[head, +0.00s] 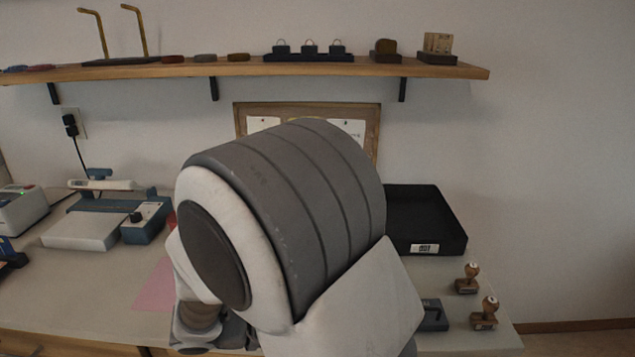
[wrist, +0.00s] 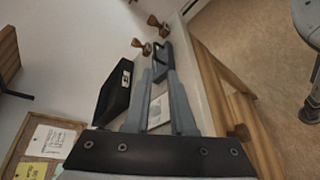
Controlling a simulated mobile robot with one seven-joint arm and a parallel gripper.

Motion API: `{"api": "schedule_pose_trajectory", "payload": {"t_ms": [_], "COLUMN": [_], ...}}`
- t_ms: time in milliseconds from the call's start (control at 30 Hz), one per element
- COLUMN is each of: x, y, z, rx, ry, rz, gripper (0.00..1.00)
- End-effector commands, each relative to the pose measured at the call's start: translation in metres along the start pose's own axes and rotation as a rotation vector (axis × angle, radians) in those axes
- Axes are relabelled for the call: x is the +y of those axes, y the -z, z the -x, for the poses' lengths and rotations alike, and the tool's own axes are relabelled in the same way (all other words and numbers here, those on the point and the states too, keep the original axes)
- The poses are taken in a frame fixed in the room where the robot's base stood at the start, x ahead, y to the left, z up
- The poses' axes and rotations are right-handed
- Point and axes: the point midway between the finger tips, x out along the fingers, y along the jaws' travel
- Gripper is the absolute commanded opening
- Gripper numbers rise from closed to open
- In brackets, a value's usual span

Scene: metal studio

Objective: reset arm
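My arm fills the middle of the head view, and its large grey and white joint hides my gripper there. In the wrist view my gripper (wrist: 160,76) points out over the table, with its two grey fingers apart. No object shows held between them. A pale card-like patch (wrist: 159,110) shows through the gap, apparently on the table below. A blue-grey pad (head: 432,315) lies on the table right of my arm; it also shows just beyond the fingertips in the wrist view (wrist: 165,47).
Two wooden-handled stamps (head: 467,279) (head: 485,313) stand near the table's right edge. A black tray (head: 425,222) sits behind them. A blue and white device (head: 105,220) stands at left. A wooden shelf (head: 230,70) holding small items runs above, over a pinboard (head: 370,112).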

Motion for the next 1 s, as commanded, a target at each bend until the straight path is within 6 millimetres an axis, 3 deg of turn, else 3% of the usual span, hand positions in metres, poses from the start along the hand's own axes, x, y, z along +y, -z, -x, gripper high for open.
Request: {"api": "schedule_pose_trajectory", "payload": {"t_ms": [200,400,700,1000], "x": [0.005,0.002,0.002,0.018], "y": [-0.040,-0.075,-0.115,-0.142], "z": [-0.031,-0.048,-0.050,-0.041], "rx": [-0.010,0.037,0.195,0.419], "ry": [0.300,0.592,0.932,1.102], "rz": [-0.076,-0.188,-0.443,-0.761], "gripper": [0.23,0.23,0.23,0.23]}}
